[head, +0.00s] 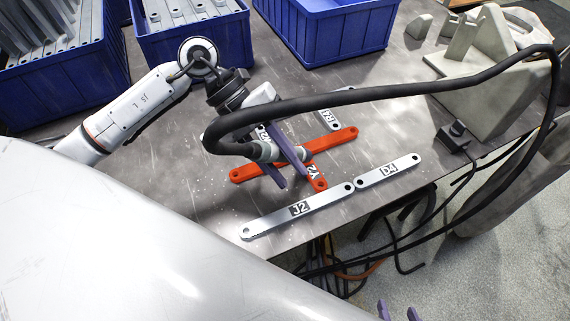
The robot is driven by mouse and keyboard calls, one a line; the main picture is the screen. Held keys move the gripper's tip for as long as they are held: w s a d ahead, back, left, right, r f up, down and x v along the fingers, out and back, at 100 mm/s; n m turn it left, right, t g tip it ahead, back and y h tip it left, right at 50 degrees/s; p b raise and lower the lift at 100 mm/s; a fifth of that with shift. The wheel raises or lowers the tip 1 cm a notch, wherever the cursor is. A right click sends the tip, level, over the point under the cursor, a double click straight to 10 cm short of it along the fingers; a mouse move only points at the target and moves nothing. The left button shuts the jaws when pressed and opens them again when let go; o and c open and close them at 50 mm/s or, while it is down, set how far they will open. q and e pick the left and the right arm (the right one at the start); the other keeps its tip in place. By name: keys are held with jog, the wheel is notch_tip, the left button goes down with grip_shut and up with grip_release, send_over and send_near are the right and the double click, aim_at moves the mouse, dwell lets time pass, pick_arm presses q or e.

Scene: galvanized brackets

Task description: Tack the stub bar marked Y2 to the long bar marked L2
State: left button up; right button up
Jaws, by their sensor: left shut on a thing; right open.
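The orange stub bar marked Y2 (317,178) lies on the table, its far end meeting the middle of a long orange bar (341,137). The long bar's marking is hidden behind my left gripper, so I cannot read L2. My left gripper (279,166) is shut on a welding torch (262,151) with a thick black hose. It is above the long bar, left of the Y2 bar. I cannot tell whether the torch tip touches anything. My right gripper (399,313) is open and empty at the bottom edge, off the table's front.
A grey bar marked J2 (275,220) and a grey stub marked D4 (405,163) lie end to end in front. A bar marked R4 (327,122) lies behind. Blue crates (345,32) stand at the back. The torch hose (400,97) arches over the table towards a grey fixture (478,95).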

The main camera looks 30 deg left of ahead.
notch_tip(320, 180, up, 5)
jog(key=p, duration=0.4)
jog(key=shift+f+p, duration=0.15)
jog(key=shift+p, duration=0.2)
